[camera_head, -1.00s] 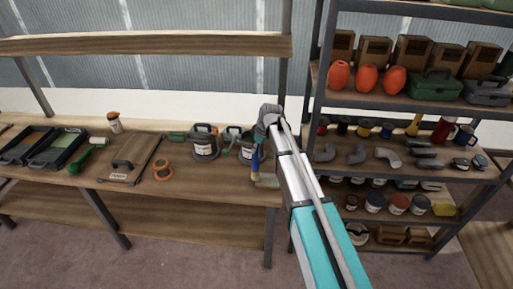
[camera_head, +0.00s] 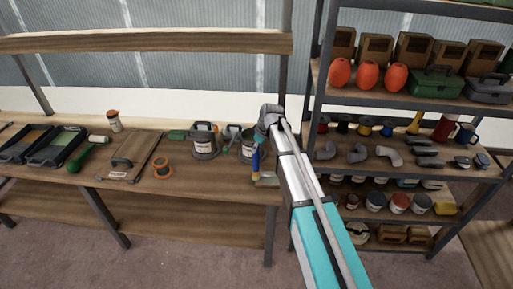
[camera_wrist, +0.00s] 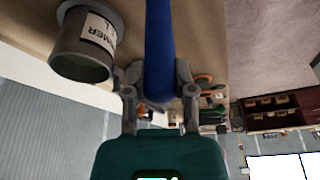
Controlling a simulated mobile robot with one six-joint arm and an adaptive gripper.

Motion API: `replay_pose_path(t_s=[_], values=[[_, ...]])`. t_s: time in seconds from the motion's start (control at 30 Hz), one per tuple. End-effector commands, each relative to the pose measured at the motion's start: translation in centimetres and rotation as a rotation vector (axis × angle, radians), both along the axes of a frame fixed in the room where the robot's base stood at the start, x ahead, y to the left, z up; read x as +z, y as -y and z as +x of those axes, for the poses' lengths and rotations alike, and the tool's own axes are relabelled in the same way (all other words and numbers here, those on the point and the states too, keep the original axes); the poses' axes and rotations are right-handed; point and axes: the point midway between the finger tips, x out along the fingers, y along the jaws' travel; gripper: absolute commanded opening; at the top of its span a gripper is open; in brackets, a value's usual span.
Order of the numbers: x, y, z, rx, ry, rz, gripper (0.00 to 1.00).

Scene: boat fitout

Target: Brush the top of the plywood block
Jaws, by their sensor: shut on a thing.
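My gripper (camera_wrist: 160,98) is shut on the blue handle of a brush (camera_wrist: 160,45). In the head view the brush (camera_head: 256,160) hangs roughly upright, handle up, near the bench's right end. A small pale block (camera_head: 268,181), which looks like the plywood block, lies on the bench directly by the brush's lower end. I cannot tell whether the bristles touch its top. The block does not clearly show in the wrist view.
Grey cans (camera_head: 204,146) stand on the bench (camera_head: 200,178) left of the brush; a labelled can (camera_wrist: 84,48) is close in the wrist view. An orange-and-dark roll (camera_head: 162,169), a board with a handle (camera_head: 130,158) and paint trays (camera_head: 52,147) lie farther left. A loaded shelf (camera_head: 410,107) stands right.

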Motion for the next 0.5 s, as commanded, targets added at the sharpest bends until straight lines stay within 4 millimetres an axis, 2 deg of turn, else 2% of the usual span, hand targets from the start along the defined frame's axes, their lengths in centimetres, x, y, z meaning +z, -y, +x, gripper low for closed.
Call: replay_pose_path(t_s=[0.5], values=[[0.2, 2.9, -0.1, -0.001, 0.000, 0.000, 0.00]])
